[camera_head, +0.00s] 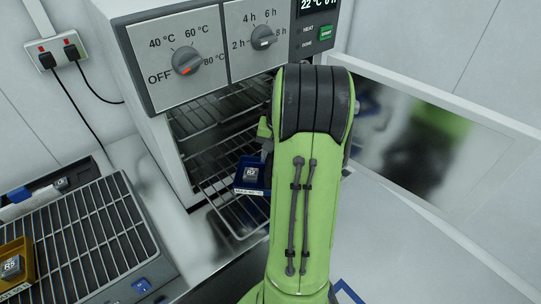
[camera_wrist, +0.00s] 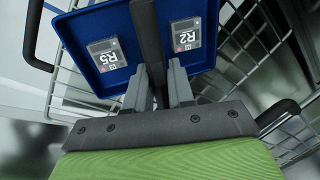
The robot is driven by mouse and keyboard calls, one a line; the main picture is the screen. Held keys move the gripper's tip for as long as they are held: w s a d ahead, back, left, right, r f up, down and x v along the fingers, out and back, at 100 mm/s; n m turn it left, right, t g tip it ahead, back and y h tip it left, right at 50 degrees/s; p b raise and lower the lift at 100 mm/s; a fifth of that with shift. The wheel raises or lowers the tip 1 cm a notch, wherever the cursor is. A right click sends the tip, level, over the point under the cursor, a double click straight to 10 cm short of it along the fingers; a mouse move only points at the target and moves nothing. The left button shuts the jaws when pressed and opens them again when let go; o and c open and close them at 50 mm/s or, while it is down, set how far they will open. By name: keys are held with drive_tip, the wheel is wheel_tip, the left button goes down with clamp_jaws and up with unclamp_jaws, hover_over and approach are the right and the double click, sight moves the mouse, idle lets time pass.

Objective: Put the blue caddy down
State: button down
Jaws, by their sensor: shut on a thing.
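The blue caddy (camera_head: 264,187) is at the open front of the oven, by a pulled-out wire shelf (camera_head: 238,222). In the wrist view the caddy (camera_wrist: 77,48) has two compartments, holding blocks marked R5 (camera_wrist: 106,54) and R2 (camera_wrist: 186,35). My gripper (camera_wrist: 158,82) is shut on the dark upright handle (camera_wrist: 147,38) between them. Wire bars show around and below the caddy. I cannot tell whether it touches the shelf. In the head view my green arm hides the caddy's right side and most of the gripper.
The oven (camera_head: 150,130) has dials and a green start button (camera_head: 326,33); its door (camera_head: 440,115) stands open at right. At left a wire rack (camera_head: 85,235) bears a yellow caddy (camera_head: 24,283) with an R5 block. Another chip (camera_head: 60,183) lies behind. Two plugs hang on the wall.

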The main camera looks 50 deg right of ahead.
drive_tip(key=shift+f, duration=0.15)
drive_tip(key=c, duration=1)
unclamp_jaws()
